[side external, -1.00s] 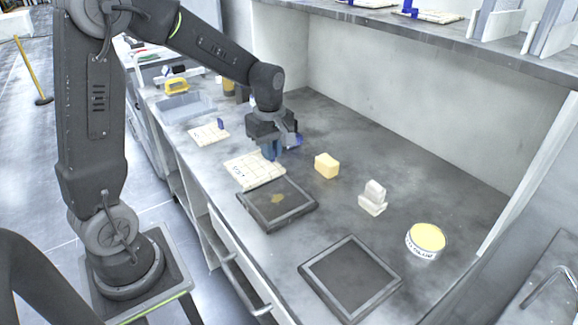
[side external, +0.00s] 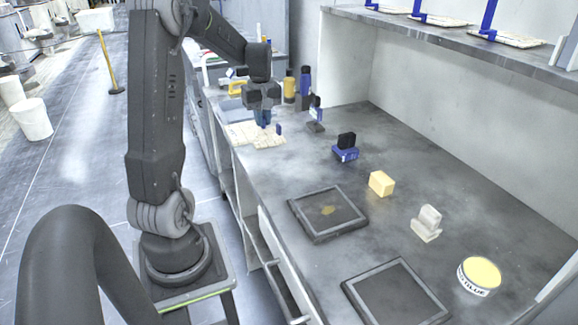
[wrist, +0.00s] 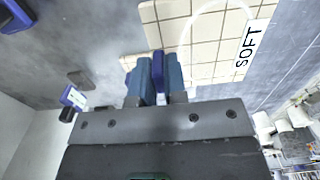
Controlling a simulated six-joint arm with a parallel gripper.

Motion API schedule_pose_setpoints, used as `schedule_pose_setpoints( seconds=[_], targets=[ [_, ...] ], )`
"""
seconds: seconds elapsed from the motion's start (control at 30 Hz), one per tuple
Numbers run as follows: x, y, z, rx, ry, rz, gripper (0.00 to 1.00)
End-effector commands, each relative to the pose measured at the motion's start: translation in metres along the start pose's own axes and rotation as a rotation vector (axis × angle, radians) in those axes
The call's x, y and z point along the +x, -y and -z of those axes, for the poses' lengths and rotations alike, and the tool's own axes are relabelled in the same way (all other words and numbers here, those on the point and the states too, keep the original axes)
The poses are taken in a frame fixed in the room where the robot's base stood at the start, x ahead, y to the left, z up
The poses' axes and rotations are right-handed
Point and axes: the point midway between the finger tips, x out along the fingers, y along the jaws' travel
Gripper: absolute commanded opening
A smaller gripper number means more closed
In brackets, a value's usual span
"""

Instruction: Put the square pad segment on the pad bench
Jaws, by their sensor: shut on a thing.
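My gripper (wrist: 160,75) is shut on that tab, with one finger on each side. In the side view the cream pad (side external: 243,132) shows under my gripper (side external: 263,120), at the left part of the bench (side external: 300,165). A second blue tab (side external: 279,128) stands just right of the gripper, with cream tiling around it. The two cream pads overlap in this view, and the gap below the held one cannot be told.
Two dark framed platens (side external: 328,211) and (side external: 397,295) lie toward the front. A yellow block (side external: 381,183), a white block (side external: 427,223), a yellow-topped tin (side external: 479,276) and a blue-black block (side external: 346,148) stand along the bench. Bottles (side external: 289,88) and a grey tray (side external: 234,110) are behind the gripper.

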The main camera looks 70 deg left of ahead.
Motion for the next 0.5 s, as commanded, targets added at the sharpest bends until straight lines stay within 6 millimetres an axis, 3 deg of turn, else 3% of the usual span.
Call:
schedule_pose_setpoints(
  seconds=[0.17,0.5],
  targets=[
    [0.014,-0.016,-0.004,0.008,0.002,0.002,0.00],
    [0.057,-0.080,-0.038,0.007,0.002,0.002,0.00]
  ],
)
